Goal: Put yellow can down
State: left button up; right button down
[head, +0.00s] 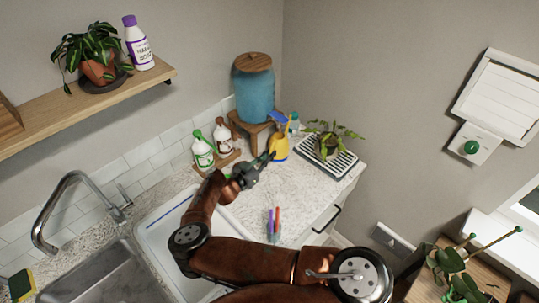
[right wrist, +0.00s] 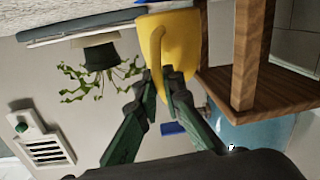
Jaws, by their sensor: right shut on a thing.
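The yellow can (head: 279,149) is at the back of the counter, beside the wooden stand, and looks upright. My right gripper (head: 269,157) reaches it from the front left in the head view. In the right wrist view, which is upside down, the yellow can (right wrist: 182,42) is between the fingertips of my right gripper (right wrist: 166,76), which are shut on its handle side. Whether the can's base touches the counter (head: 240,196) is hard to tell. My left gripper is not in view.
A blue dispenser (head: 254,92) stands on the wooden stand (right wrist: 235,88), right by the can. A potted plant on a striped tray (head: 345,165) is to the right. Two bottles (head: 203,150) (head: 222,136) stand left. Pens (head: 273,225) stand nearer the front.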

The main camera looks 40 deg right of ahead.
jog(key=shift+f, duration=0.15)
jog(key=c, duration=2.1)
grip_release()
jog(key=shift+s+f, duration=0.1)
jog(key=shift+f, duration=0.1)
jog(key=shift+a, duration=0.1)
jog(key=shift+r, duration=0.7)
jog(key=a+p, duration=0.1)
jog(key=a, duration=0.3)
jog(key=s+a+p, duration=0.1)
jog(key=a, duration=0.2)
jog(key=a+p, duration=0.1)
jog(key=a, duration=0.3)
jog(key=shift+s+a+r+p, duration=0.3)
jog(key=shift+s, duration=0.1)
